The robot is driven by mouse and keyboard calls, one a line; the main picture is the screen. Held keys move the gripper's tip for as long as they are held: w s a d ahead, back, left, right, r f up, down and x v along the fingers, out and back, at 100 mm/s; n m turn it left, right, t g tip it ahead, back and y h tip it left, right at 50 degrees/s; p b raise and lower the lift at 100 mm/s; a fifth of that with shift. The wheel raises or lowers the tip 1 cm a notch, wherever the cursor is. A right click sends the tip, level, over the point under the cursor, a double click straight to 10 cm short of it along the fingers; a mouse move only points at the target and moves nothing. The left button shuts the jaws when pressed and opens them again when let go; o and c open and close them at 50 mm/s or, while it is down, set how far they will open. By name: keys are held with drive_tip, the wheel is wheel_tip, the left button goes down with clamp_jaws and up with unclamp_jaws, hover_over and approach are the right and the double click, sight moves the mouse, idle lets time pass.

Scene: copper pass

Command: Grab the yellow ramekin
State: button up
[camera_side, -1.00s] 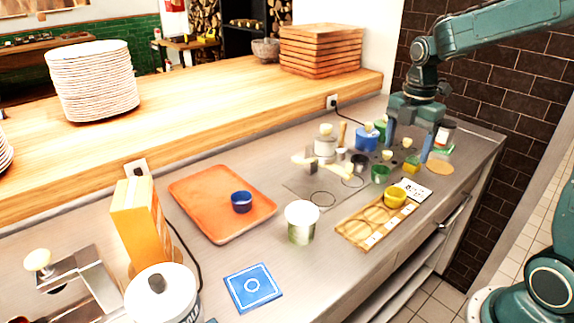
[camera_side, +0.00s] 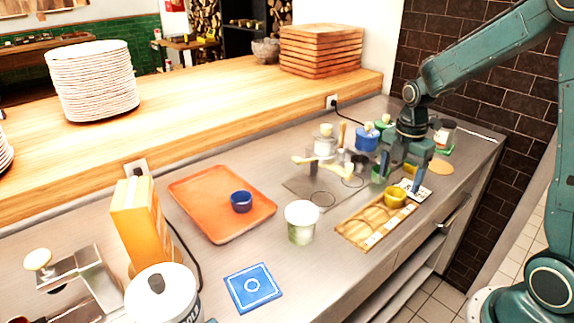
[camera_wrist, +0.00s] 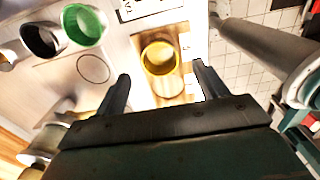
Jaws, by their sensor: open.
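The yellow ramekin (camera_side: 395,197) sits at the far right end of a wooden board (camera_side: 366,226) with round recesses. In the wrist view the yellow ramekin (camera_wrist: 160,57) shows its open top, ahead of and between the two fingers. My gripper (camera_side: 401,187) is open and just above and beside the ramekin in the side view. In the wrist view my gripper (camera_wrist: 162,84) has its fingers apart with nothing between the tips. I cannot tell the exact height of the fingertips over the ramekin.
A green cup (camera_wrist: 84,25) and a dark cup (camera_wrist: 42,40) stand left of the ramekin in the wrist view. A white tub (camera_side: 301,222) and an orange tray (camera_side: 222,204) with a blue ramekin (camera_side: 241,202) are further left. A white label card (camera_side: 420,193) lies by the ramekin.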

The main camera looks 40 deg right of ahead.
sight(397, 189)
drive_tip(key=shift+f, duration=2.45)
drive_tip(key=c, duration=1.1)
drive_tip(key=shift+o, duration=0.2)
drive_tip(key=shift+r, duration=0.2)
wheel_tip(397, 189, up, 20)
drive_tip(key=shift+f, duration=0.15)
